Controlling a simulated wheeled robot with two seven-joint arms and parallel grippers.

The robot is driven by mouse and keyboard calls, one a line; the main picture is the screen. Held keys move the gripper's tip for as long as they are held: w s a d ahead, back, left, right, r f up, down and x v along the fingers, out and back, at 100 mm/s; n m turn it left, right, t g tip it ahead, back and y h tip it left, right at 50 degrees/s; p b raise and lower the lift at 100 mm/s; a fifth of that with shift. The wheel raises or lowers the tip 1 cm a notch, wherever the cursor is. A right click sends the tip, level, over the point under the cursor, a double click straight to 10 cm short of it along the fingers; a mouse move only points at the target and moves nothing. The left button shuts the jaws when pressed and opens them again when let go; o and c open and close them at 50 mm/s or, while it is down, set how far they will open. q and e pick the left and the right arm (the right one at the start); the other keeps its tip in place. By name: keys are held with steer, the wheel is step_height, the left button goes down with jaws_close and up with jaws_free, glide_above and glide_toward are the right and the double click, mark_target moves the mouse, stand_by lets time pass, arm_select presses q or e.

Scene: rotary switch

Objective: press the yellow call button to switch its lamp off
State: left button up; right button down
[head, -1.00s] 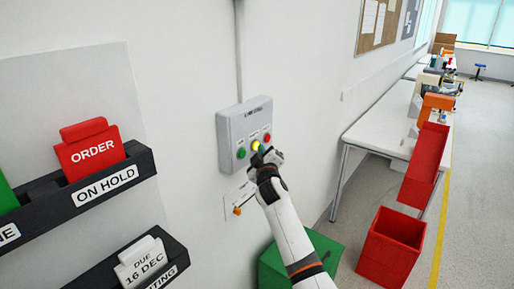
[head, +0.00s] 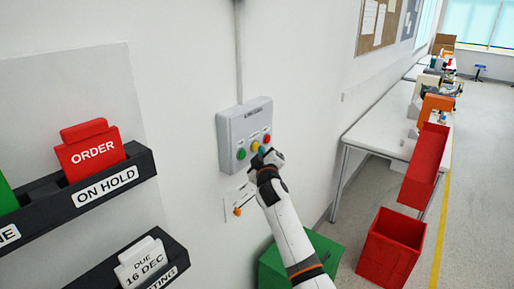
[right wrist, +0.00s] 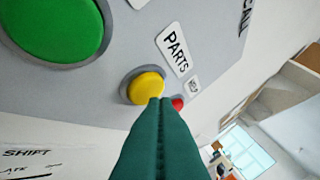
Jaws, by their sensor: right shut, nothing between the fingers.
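The grey call box (head: 233,125) is on the white wall, with green, yellow and red buttons in a row. The yellow button (head: 255,146) is the middle one and looks plain yellow, without a bright glow. It also shows in the right wrist view (right wrist: 144,86), below the PARTS label. My right gripper (head: 260,156) is shut and empty, its fingertips at the yellow button's lower edge. In the right wrist view the green fingertips (right wrist: 162,102) overlap the button's edge; I cannot tell whether they touch it. My left gripper is not in view.
The green button (head: 241,154) and red button (head: 267,139) flank the yellow one closely. Below the box is an orange-handled switch (head: 237,211). Black wall racks (head: 130,170) hold cards at left. A green bin (head: 325,246), a red bin (head: 385,250) and a bench stand at right.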

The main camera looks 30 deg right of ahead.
steer(key=s+d+p, duration=0.2)
steer(key=s+p, duration=0.1)
steer(key=s, duration=0.2)
steer(key=shift+s+d+p, duration=0.2)
steer(key=shift+s+p, duration=0.1)
steer(key=shift+p, duration=0.05)
